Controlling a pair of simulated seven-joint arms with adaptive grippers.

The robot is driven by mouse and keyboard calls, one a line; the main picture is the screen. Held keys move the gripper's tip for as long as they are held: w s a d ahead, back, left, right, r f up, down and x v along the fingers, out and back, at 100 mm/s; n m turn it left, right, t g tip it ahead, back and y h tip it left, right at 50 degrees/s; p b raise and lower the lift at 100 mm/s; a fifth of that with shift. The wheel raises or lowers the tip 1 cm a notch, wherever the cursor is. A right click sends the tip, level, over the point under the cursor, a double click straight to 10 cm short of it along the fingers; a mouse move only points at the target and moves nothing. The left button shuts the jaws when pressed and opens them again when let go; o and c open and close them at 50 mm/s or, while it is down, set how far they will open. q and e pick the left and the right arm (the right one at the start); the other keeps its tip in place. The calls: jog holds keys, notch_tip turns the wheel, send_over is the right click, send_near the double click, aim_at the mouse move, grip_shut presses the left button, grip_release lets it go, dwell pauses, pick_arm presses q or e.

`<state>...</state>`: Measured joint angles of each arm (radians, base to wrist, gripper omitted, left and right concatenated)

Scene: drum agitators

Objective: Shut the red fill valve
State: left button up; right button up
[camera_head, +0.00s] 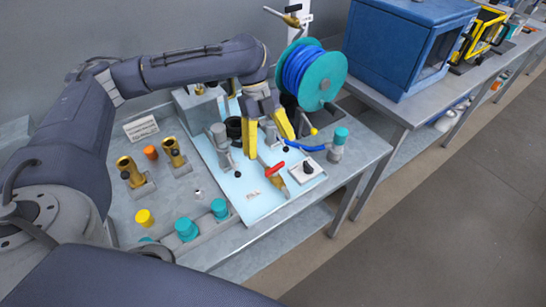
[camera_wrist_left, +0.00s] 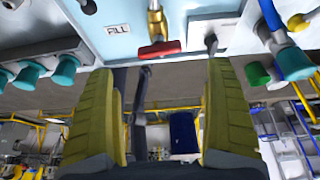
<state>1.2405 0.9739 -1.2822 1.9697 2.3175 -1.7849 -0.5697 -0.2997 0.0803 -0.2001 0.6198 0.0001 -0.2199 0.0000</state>
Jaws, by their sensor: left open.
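The red fill valve handle (camera_head: 274,168) sits on a brass valve body (camera_head: 279,188) on the pale blue panel in the head view. In the left wrist view the red handle (camera_wrist_left: 158,49) lies crosswise to the brass pipe (camera_wrist_left: 156,20), beside a "FILL" label (camera_wrist_left: 117,28). My left gripper (camera_head: 270,147) is open, with its yellow fingers pointing down just behind the handle. In the wrist view its fingertips (camera_wrist_left: 162,68) stand wide apart on either side of the handle, with no visible contact. My right gripper is not in view.
A teal reel with blue hose (camera_head: 313,76) stands close behind the gripper. A teal-capped fitting (camera_head: 339,140) and a black knob on a white plate (camera_head: 307,168) are to the right. Brass fittings (camera_head: 174,152) and several teal caps (camera_head: 187,229) are left and in front.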

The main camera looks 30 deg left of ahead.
pick_arm(q)
jog(key=shift+v, duration=2.15)
jog(key=shift+d, duration=0.1)
